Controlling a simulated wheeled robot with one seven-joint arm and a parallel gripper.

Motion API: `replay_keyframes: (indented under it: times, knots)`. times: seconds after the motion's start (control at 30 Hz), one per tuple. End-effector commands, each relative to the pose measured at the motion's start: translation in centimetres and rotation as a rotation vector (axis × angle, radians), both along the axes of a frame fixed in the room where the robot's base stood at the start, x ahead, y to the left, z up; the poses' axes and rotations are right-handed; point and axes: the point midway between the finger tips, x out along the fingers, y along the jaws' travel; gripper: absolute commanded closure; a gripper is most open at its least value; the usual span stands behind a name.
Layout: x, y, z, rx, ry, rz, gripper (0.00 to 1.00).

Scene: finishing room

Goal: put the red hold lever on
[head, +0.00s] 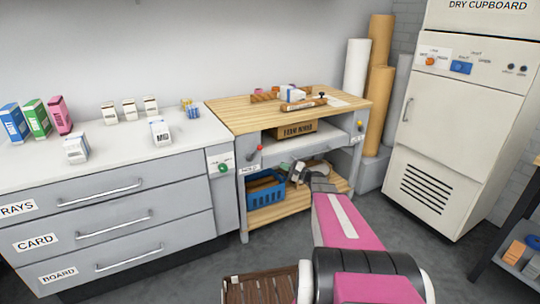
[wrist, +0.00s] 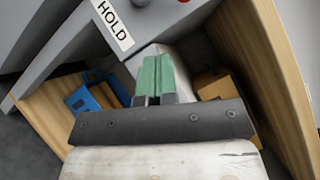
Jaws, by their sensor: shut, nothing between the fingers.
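The red hold lever (head: 259,149) is on the front of the workbench's left end, above a small white label. Its red knob points up and to the right. In the wrist view the HOLD label (wrist: 114,25) is plain, and only a sliver of red shows at the top edge, so most of the lever is out of that frame. My gripper (wrist: 153,62) has green fingers closed together with nothing between them. It is below and to the right of the label. In the head view my gripper (head: 299,171) is in front of the bench's lower opening, right of and below the lever, apart from it.
The workbench top (head: 232,114) carries several small items. A blue basket (head: 264,196) stands on its lower shelf. A yellow-knobbed lever (head: 360,125) is on its right end. A green knob (head: 223,168) is on the drawer cabinet (head: 130,190). The dry cupboard (head: 455,125) stands right.

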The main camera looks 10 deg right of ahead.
Motion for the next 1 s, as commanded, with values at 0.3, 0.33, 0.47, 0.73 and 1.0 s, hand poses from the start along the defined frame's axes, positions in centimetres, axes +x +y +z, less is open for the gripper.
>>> replay_keyframes:
  times: [0.3,0.33,0.47,0.73,1.0]
  knots:
    - [1.4,-2.8,0.5,0.099,-0.033,-0.062,1.00]
    - [1.4,-2.8,0.5,0.100,-0.033,-0.063,1.00]
    - [1.4,-2.7,0.5,0.099,-0.033,-0.061,1.00]
    - [2.0,-2.0,0.8,0.097,-0.032,-0.059,1.00]
    - [4.9,1.3,1.9,0.097,-0.032,-0.058,1.00]
